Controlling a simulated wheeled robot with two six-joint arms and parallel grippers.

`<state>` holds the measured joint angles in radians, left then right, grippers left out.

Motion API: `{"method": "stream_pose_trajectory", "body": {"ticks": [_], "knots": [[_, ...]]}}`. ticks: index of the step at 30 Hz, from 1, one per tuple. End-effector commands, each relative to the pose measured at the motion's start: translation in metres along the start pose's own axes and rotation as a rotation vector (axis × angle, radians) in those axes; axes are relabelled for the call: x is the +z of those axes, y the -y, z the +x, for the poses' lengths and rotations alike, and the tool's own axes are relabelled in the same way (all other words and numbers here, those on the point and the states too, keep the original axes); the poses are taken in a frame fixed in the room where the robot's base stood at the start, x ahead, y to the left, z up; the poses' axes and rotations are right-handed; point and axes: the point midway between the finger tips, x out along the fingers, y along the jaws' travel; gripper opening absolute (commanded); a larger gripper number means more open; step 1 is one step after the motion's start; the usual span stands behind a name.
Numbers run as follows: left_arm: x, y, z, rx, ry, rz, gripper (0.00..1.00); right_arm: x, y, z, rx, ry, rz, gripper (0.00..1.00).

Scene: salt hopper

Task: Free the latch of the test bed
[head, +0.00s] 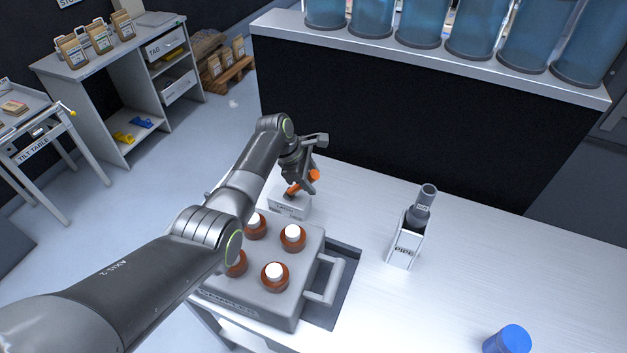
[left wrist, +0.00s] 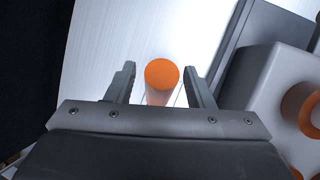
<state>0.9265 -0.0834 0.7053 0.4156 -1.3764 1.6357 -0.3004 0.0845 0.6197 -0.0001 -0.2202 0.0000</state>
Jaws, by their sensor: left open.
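A small white-grey block (head: 289,206) with a label too small to read stands on the white bench, behind the grey sample case. An orange lever with a rounded end (head: 314,175) rises tilted from it; I take this to be the latch. My left gripper (head: 308,172) is at the lever's upper end, pointing down. In the left wrist view the lever's round orange end (left wrist: 162,74) lies between the two open fingers (left wrist: 160,88), with a gap on each side. The fingers partly hide the lever in the head view. My right gripper is not in view.
The grey sample case (head: 310,258) holds several brown bottles with white caps, close below my left arm. A white holder (head: 406,246) with a grey tool in it stands to the right. A blue-topped object (head: 511,339) is at lower right. The bench between is clear.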

Motion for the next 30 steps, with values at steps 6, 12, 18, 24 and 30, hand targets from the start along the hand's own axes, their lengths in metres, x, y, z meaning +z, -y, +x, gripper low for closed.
{"method": "stream_pose_trajectory", "body": {"ticks": [6, 12, 18, 24, 30], "knots": [[0.000, 0.001, 0.015, -0.001, 0.000, 0.000, 0.48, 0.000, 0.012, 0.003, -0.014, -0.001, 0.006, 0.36], [0.000, 0.000, 0.018, 0.000, 0.000, 0.000, 0.48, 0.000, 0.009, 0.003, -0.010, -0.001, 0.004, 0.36], [0.000, 0.000, 0.018, 0.000, 0.000, 0.000, 0.48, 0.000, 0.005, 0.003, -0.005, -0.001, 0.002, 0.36], [0.000, 0.001, 0.018, 0.000, 0.000, 0.000, 0.22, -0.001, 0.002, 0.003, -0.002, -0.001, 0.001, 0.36], [0.000, 0.001, 0.018, 0.000, 0.000, 0.000, 0.00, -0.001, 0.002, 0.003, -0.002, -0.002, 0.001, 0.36]]}}
